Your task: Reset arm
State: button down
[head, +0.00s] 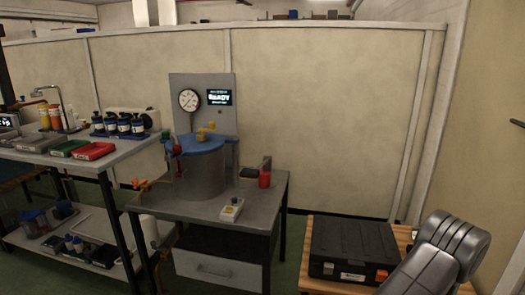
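A grey, rounded arm link of mine (440,250) shows at the lower right. It hides the right part of the black case behind it. My gripper is not in view, so I cannot see whether it holds anything. The grey cylinder (203,178) with a blue lid (200,145) stands upright on a grey table. A yellow fitting (205,132) sits on the lid. Behind it a grey panel carries a round gauge (189,100) and a lit display (219,97) that seems to read READY.
A black case (350,248) lies on a wooden table at the lower right. A red cylinder (264,179) and a small pale box (231,209) are on the grey table (268,205).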

jog(key=shift+s+f+t+b, duration=0.25)
jog(key=shift+f+t+b, duration=0.2)
jog(key=shift+f+t, duration=0.05)
jog(key=shift+d, duration=0.1)
jog(key=shift+r, duration=0.15)
